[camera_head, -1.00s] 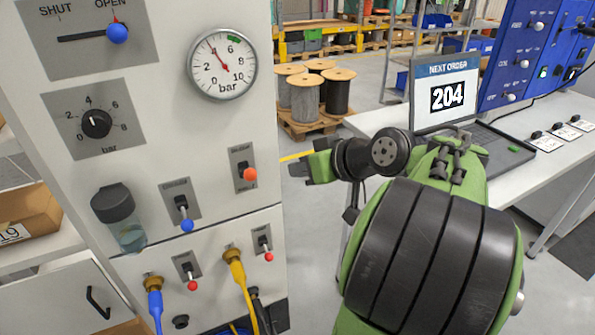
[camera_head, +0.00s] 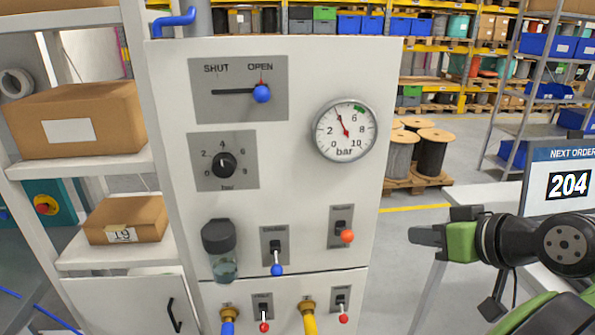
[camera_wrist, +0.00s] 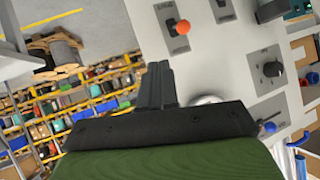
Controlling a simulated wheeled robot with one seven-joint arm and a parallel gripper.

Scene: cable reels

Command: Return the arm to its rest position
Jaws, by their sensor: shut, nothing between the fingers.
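My gripper (camera_head: 426,236) is at the right of the head view, at the end of my green and black arm, pointing left. It is clear of the grey control panel (camera_head: 300,180) and holds nothing. In the wrist view my gripper's black fingers (camera_wrist: 158,75) are together, with panel parts beyond them. The panel carries a round pressure gauge (camera_head: 344,130), a slider with a blue knob (camera_head: 261,93) by OPEN, a black dial (camera_head: 223,165), and toggle switches with an orange tip (camera_head: 347,236) and a blue tip (camera_head: 277,269).
Cable reels (camera_head: 433,152) stand on a pallet behind the panel. A screen reading 204 (camera_head: 566,182) is at the right edge. Shelves with cardboard boxes (camera_head: 75,119) stand left of the panel. Yellow and blue hoses (camera_head: 309,318) leave the panel low down.

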